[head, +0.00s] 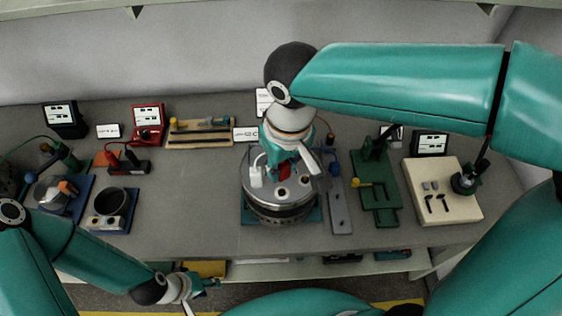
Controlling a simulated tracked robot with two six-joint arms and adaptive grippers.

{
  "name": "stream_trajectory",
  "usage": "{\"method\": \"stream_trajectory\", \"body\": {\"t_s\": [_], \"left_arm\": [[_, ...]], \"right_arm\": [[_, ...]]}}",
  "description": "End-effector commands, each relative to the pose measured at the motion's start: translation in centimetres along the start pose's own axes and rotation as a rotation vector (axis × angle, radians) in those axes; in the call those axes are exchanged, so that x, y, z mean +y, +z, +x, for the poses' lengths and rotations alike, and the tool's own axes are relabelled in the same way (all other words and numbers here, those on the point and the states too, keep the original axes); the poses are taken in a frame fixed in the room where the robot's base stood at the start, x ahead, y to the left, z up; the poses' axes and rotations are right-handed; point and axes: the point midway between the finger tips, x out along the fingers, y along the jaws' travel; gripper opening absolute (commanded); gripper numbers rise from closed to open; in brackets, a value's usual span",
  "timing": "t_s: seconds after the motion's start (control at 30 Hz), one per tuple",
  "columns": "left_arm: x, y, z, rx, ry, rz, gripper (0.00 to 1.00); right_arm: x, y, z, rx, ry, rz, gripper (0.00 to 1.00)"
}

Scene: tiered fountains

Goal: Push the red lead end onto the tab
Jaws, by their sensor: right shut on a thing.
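A round metal unit (262,208) with a shiny top stands on a teal base in the middle of the bench. My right gripper (284,167) reaches down over its top and is shut on a small red piece (284,172), which looks like the red lead end. The fingers hide most of it. I cannot make out the tab, nor whether the red piece touches it. My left gripper (207,293) is low, in front of the bench edge, and looks open and empty.
A grey plate (341,208) and a green stand (380,205) are close to the right of the unit. A red case (148,124), a wooden tool tray (200,134) and a black pot (110,202) are to the left. Bare bench lies between pot and unit.

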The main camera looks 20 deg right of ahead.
Motion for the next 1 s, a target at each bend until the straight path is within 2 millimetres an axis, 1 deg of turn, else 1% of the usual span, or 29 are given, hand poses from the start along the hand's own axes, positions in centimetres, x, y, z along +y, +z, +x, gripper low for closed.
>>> {"method": "stream_trajectory", "body": {"t_s": [0.03,0.1,0.3,0.4,1.0], "left_arm": [[-0.3,0.0,0.8,0.0,0.0,0.0,0.4],[-0.5,0.0,1.3,0.0,0.0,0.0,0.4],[-0.9,0.0,2.6,0.0,0.0,0.0,0.4],[-1.1,0.0,2.9,0.0,0.0,0.0,0.4],[-1.1,0.0,3.0,0.0,0.0,0.0,0.4]], "right_arm": [[0.0,0.1,0.9,-0.001,0.0,0.0,0.06],[0.0,0.2,1.6,-0.001,0.0,0.0,0.06],[0.0,0.4,3.2,-0.001,0.0,0.0,0.06],[0.0,0.4,3.6,-0.001,0.0,0.0,0.06],[0.0,0.4,3.8,0.0,0.0,0.0,0.06]]}}
